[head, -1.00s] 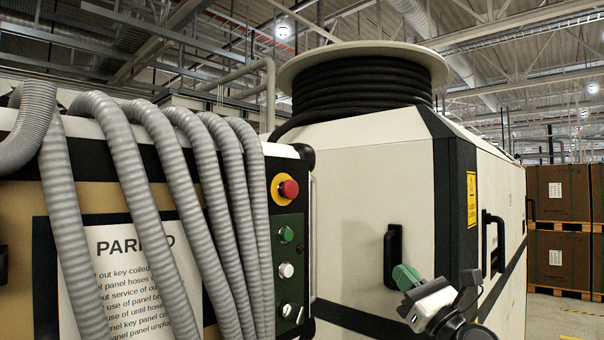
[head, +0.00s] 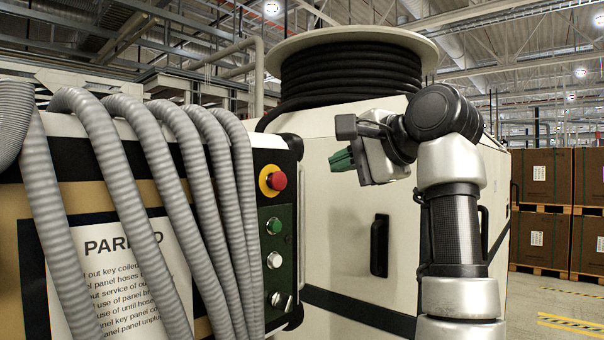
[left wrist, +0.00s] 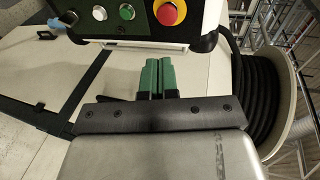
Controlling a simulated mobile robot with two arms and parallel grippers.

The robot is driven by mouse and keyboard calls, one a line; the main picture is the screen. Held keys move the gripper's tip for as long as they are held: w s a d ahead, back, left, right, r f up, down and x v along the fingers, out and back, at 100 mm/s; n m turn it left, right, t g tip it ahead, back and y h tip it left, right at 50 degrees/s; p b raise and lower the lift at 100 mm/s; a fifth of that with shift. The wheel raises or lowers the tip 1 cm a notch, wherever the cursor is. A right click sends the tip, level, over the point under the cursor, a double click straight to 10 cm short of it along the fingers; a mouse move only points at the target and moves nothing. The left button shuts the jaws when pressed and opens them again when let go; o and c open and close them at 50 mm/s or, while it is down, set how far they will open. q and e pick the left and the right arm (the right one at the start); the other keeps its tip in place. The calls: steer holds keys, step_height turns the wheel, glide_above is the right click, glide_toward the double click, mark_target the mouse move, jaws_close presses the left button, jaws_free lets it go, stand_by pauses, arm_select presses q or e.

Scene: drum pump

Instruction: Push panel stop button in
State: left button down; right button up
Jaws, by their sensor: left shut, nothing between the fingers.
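My right gripper is not in view.
Below the red button are a green button (head: 274,226), a white button (head: 274,260) and a switch (head: 276,298). Grey hoses (head: 241,180) hang just left of the panel. A white cabinet (head: 340,230) with a black hose reel (head: 350,75) stands behind my gripper.

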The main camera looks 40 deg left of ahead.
mark_target(280, 177)
arm_select(q)
steer(key=p+x, duration=0.2)
steer(key=x, duration=0.2)
steer(key=p+x, duration=0.1)
steer(key=x, duration=0.4)
steer(key=r+p+x, duration=0.1)
steer(key=p+x, duration=0.1)
steer(key=x, duration=0.2)
steer(key=shift+a+r+p, duration=0.1)
steer(key=shift+a+p, duration=0.2)
steer(key=shift+p, duration=0.05)
steer(key=shift+w+a, duration=0.1)
steer(key=shift+a, duration=0.1)
steer(key=shift+a, duration=0.8)
